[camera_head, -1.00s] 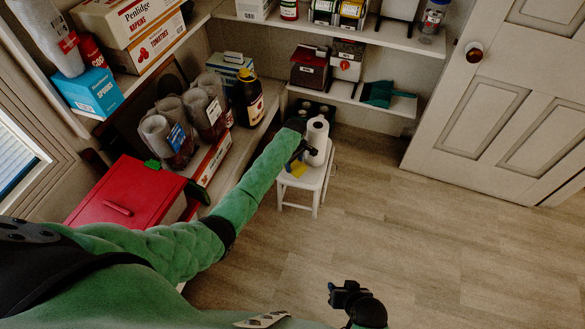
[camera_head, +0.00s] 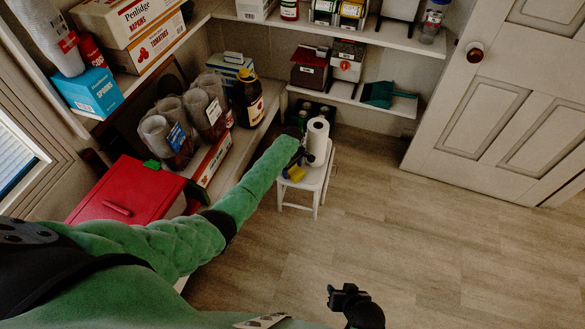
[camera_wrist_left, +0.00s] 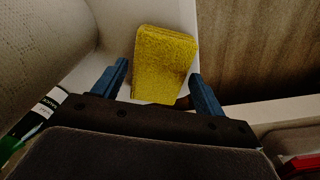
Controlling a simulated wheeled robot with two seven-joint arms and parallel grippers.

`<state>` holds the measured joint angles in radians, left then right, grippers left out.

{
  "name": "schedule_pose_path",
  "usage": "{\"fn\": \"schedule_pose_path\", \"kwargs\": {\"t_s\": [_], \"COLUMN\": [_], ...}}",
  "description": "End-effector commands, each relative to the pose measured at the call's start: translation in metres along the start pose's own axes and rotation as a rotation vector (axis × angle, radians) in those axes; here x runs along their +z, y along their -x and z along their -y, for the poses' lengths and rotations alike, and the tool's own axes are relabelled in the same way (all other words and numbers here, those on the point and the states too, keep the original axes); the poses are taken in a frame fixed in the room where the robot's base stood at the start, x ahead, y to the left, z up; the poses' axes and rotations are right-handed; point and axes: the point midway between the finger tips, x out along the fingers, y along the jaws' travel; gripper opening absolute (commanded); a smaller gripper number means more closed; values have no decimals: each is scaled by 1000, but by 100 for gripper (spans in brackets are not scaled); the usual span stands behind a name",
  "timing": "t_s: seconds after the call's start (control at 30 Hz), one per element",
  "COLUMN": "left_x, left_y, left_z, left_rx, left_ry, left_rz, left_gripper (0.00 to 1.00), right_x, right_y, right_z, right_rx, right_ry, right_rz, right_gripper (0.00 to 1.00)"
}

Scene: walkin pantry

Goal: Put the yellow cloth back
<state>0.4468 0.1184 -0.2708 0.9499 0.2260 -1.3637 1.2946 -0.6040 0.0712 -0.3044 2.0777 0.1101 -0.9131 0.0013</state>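The yellow cloth (camera_head: 296,174) is a folded pad on top of the white stool (camera_head: 318,181), in front of the paper towel roll (camera_head: 318,137). My left gripper (camera_head: 302,160) is at the stool, just above the cloth and beside the roll. In the left wrist view the cloth (camera_wrist_left: 165,62) shows between and beyond the two blue fingers of my left gripper (camera_wrist_left: 158,90). The fingers are apart, with a gap on the cloth's left side; I cannot tell whether the right finger touches it. My right gripper (camera_head: 348,294) hangs over open floor, its finger opening unclear.
A shelf with a teal dustpan (camera_head: 378,94) is behind the stool. The floor (camera_head: 440,230) to the right is clear.

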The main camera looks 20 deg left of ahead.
Motion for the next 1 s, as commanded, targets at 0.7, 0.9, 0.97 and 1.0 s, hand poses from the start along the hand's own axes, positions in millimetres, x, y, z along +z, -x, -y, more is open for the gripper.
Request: {"fn": "schedule_pose_path", "kwargs": {"t_s": [0.7,0.9,0.97,1.0], "left_x": [0,0,0,0], "left_y": [52,90,98,103], "left_z": [0,0,0,0], "left_rx": [3,2,2,2], "left_ry": [0,0,1,0], "left_rz": [0,0,0,0], "left_gripper": [80,80,80,80], "right_x": [-15,-21,-21,-21], "right_y": [21,32,33,34], "right_z": [4,6,7,7], "right_rx": [-2,-4,-5,-5], "right_ry": [3,4,4,4], "right_rz": [14,27,34,36], "right_gripper": [36,36,36,36]}}
